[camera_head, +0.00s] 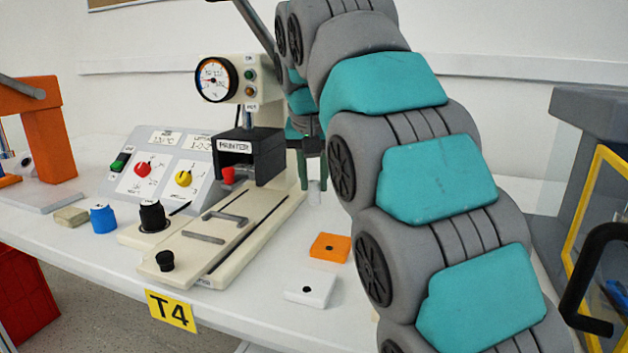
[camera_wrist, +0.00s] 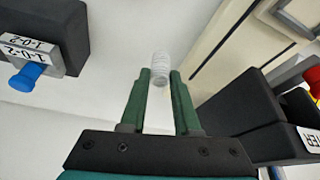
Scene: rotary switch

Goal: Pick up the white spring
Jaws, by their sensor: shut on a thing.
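The white spring (camera_wrist: 161,63) is a small pale ribbed cylinder between my gripper's fingertips in the wrist view. My gripper (camera_wrist: 160,76) has two green fingers, closed on the spring from both sides. In the head view my gripper (camera_head: 312,184) points down behind the machine's right side, partly hidden by my arm. The spring (camera_head: 316,194) shows there as a small pale shape at the fingertips, close to the white table. I cannot tell whether it touches the table.
A cream machine (camera_head: 225,235) with a dark block marked PRINTER (camera_head: 255,152) stands left of my gripper. A control panel (camera_head: 160,172) with knobs is further left. An orange block (camera_head: 329,247) and a white block (camera_head: 311,288) lie near the table's front.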

